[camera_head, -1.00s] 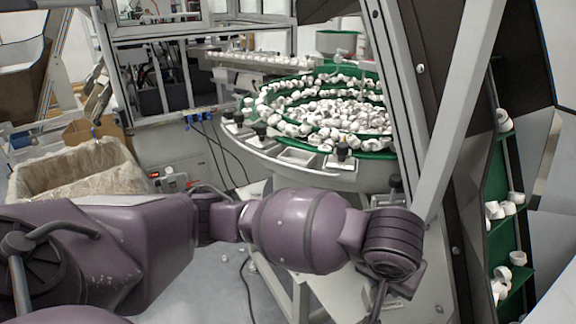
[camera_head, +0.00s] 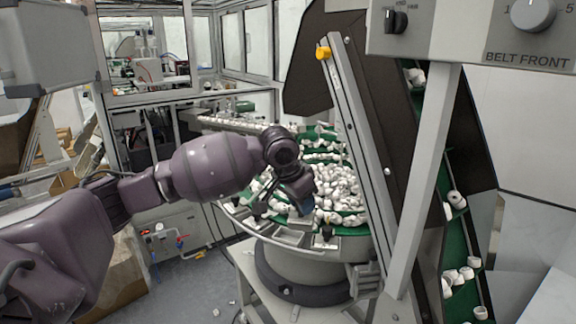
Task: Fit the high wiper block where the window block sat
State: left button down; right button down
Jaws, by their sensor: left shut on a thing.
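My left gripper (camera_head: 301,204) is over the near rim of the round bowl feeder (camera_head: 350,243), its dark fingers pointing down. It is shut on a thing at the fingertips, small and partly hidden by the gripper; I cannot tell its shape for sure. Grey blocks and dark knobs sit along the feeder's rim, among them a grey block (camera_head: 289,238) just below the gripper. I cannot tell which is the window block's seat or whether the high wiper block is the held thing. My right gripper is not in view.
White caps (camera_head: 335,190) lie in the green bowl. A slanted metal post (camera_head: 362,130) and an inclined green belt with caps (camera_head: 458,240) stand to the right. A grey control box marked BELT FRONT (camera_head: 470,35) hangs at the upper right. A cardboard box (camera_head: 120,280) is at lower left.

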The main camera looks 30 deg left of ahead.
pick_arm(q)
jog(key=w+a+r+m+h+p, duration=0.1)
jog(key=w+a+r+m+p, duration=0.15)
jog(key=a+r, duration=0.2)
notch_tip(320, 180, down, 7)
jog(key=shift+s+a+b, duration=0.25)
jog(key=shift+s+b, duration=0.05)
jog(key=shift+b, duration=0.05)
jog(key=shift+f, duration=2.8)
dwell(1.0)
jog(key=c, duration=0.8)
grip_release()
jog(key=shift+f+g, duration=0.1)
jog(key=shift+g, duration=0.2)
jog(key=shift+s, duration=0.1)
jog(key=b+v, duration=0.1)
jog(key=v, duration=1)
jog(key=shift+f, duration=0.1)
